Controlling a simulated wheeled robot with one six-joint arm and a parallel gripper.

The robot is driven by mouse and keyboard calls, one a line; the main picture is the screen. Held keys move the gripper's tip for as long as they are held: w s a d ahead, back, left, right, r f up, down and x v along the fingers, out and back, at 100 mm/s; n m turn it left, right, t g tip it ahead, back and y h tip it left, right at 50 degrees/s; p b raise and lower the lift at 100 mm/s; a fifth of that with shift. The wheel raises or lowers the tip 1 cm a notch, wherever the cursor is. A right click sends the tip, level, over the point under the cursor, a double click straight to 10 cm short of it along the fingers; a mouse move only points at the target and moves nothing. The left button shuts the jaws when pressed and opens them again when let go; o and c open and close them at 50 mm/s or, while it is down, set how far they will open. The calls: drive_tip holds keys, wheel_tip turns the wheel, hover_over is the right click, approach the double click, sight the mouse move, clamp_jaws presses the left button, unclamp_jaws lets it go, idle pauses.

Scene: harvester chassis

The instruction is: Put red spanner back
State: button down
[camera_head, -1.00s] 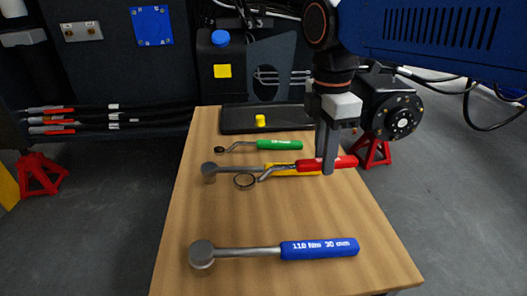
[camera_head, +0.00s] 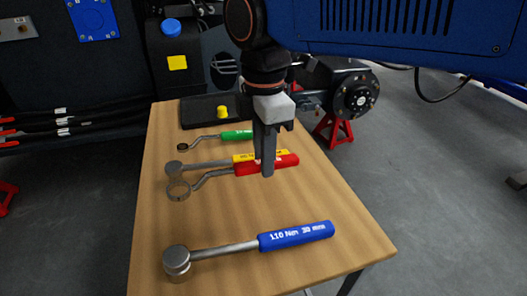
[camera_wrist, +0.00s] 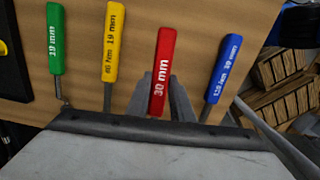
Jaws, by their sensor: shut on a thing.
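The red spanner (camera_head: 281,164) has a red handle marked 30 mm and a ring end toward the left. It lies at or just above the wooden table (camera_head: 215,224), close to the yellow-handled tool; I cannot tell whether it touches the table. My gripper (camera_head: 267,172) points down and is shut on the red handle. In the wrist view the red spanner (camera_wrist: 162,70) sits between the fingers of my gripper (camera_wrist: 163,98). The rest of its shaft is hidden there by the gripper body.
The yellow-handled tool (camera_head: 243,157) lies just behind the red one. The green spanner (camera_head: 236,134) lies farther back, and the blue-handled tool (camera_head: 297,236) lies in front. A black tray (camera_head: 197,112) with a yellow piece (camera_head: 222,112) is at the back. Bare table lies between red and blue.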

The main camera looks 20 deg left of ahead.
drive_tip(key=shift+f, duration=3.35)
drive_tip(key=c, duration=1.5)
unclamp_jaws()
wheel_tip(320, 180, up, 17)
drive_tip(key=shift+r, duration=0.2)
